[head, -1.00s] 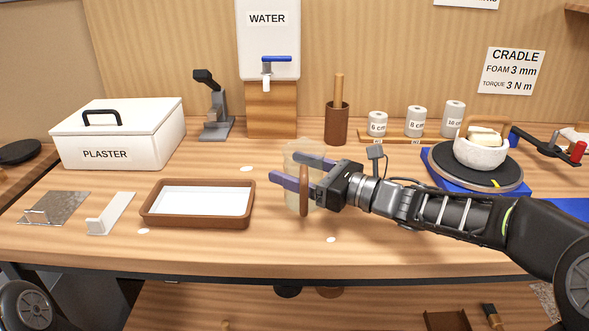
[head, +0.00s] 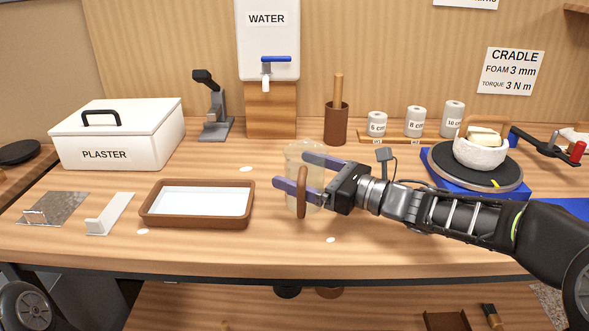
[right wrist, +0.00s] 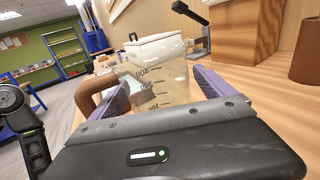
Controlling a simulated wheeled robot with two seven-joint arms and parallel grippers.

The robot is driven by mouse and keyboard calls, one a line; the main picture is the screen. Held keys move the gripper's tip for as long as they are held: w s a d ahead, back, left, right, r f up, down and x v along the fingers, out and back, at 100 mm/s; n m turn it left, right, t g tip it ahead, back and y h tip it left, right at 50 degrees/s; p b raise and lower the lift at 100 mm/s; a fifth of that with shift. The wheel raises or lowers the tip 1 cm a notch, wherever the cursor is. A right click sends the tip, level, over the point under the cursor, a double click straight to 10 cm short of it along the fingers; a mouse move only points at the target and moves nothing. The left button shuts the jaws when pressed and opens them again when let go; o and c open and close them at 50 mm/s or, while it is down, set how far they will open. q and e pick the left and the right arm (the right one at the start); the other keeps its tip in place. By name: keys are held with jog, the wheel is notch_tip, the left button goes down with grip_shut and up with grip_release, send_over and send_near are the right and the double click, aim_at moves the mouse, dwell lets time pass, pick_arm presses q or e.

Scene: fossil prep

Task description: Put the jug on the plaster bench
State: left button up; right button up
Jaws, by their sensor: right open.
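The jug (head: 305,152) is a clear, pale beaker with a brown handle (head: 302,192), upright on the wooden bench (head: 400,252). In the right wrist view the jug (right wrist: 158,85) shows dark measuring marks, with its handle at the left. My right gripper (head: 305,174) is open, its purple-grey fingers reaching left on either side of the jug. The near finger passes by the handle; the frames do not show clear contact. The fingers partly hide the jug. My left gripper is not in view.
A brown-rimmed tray (head: 150,219) lies left of the jug, and a white plaster box (head: 150,128) stands farther left. The water tank (head: 268,45) on its wooden block is behind. A turntable (head: 450,178) with a white bowl (head: 482,155) is at right.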

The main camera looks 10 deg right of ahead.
jog(key=v, duration=1)
jog(key=shift+s+d+b, duration=0.1)
jog(key=shift+b, duration=0.3)
